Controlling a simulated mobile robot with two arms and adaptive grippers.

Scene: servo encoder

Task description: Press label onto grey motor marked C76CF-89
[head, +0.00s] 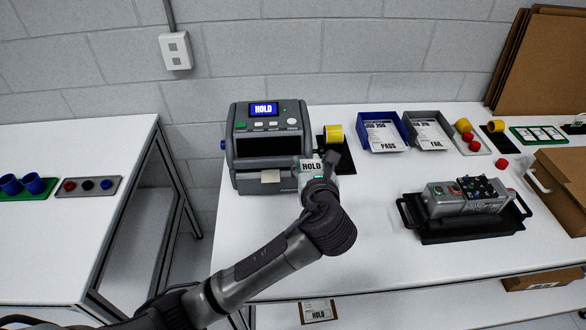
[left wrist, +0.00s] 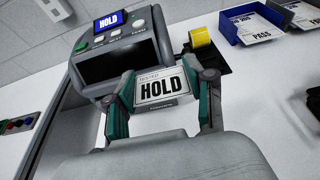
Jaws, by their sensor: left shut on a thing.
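My left gripper (head: 318,180) is shut on a white label printed HOLD (head: 312,167), in front of the label printer's right side. In the left wrist view the label (left wrist: 161,88) sits face-on between the green-padded fingers. A grey motor housing (head: 465,203) lies in a black handled tray (head: 462,233) on the right part of the table, well apart from the gripper. A dark part with several small round pieces sits on top of it. Its marking is too small to read. My right gripper is not in view.
The label printer (head: 264,152) shows HOLD on its screen. A blue PASS bin (head: 365,122) and a grey FAIL bin (head: 440,125) stand at the back. A cardboard box (head: 560,185) is at the right edge. White table is clear between gripper and tray.

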